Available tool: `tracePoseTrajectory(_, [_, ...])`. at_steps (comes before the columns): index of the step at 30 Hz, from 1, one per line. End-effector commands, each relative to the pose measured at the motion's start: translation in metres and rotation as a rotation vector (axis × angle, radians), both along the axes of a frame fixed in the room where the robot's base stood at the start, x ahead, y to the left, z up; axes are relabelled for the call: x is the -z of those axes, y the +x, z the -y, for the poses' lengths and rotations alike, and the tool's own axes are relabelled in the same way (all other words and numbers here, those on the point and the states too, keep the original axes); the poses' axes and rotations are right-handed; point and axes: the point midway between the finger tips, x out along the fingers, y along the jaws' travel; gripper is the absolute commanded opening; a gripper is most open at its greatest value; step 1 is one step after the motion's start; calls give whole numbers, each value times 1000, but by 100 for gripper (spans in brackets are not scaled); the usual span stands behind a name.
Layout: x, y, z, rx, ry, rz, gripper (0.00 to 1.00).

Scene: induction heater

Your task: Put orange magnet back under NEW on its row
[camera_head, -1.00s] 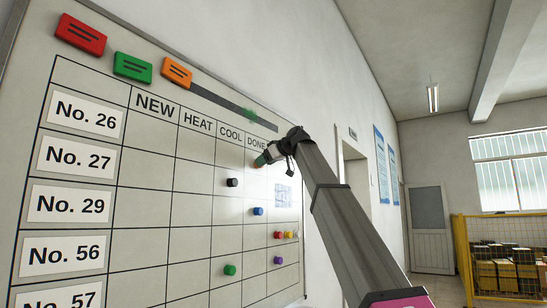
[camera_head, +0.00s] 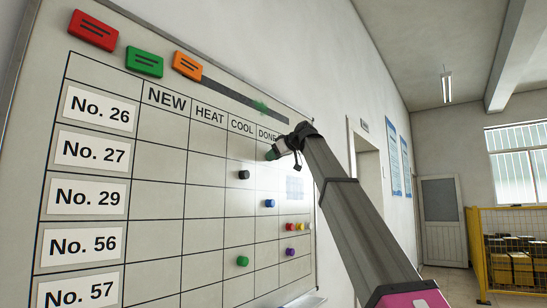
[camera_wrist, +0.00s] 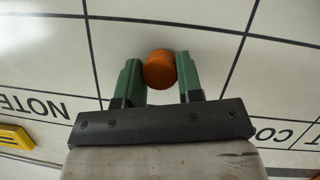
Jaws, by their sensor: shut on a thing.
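The orange magnet (camera_wrist: 159,70) is a round knob against the white board, between the green fingertips of my gripper (camera_wrist: 158,76) in the wrist view. My gripper is shut on it. In the head view, my gripper (camera_head: 272,154) is at the board just below the DONE header (camera_head: 267,134), and the orange magnet is hidden there. The NEW header (camera_head: 166,99) is farther left, with the HEAT and COOL columns between. The cells under NEW (camera_head: 160,155) show no magnets. The row labels, such as No. 26 (camera_head: 99,109), run down the left.
Other magnets on the board are black (camera_head: 244,174), blue (camera_head: 269,203), green (camera_head: 242,261) and purple (camera_head: 290,252). Red, green and orange tags (camera_head: 187,65) line the top edge, beside a dark strip.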

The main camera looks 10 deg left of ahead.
Motion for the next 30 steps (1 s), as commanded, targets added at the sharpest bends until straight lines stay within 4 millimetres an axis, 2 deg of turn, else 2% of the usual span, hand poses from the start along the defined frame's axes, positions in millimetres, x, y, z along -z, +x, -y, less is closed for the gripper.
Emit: tracePoseTrajectory(30, [0, -17, 40, 0, 1, 0, 12])
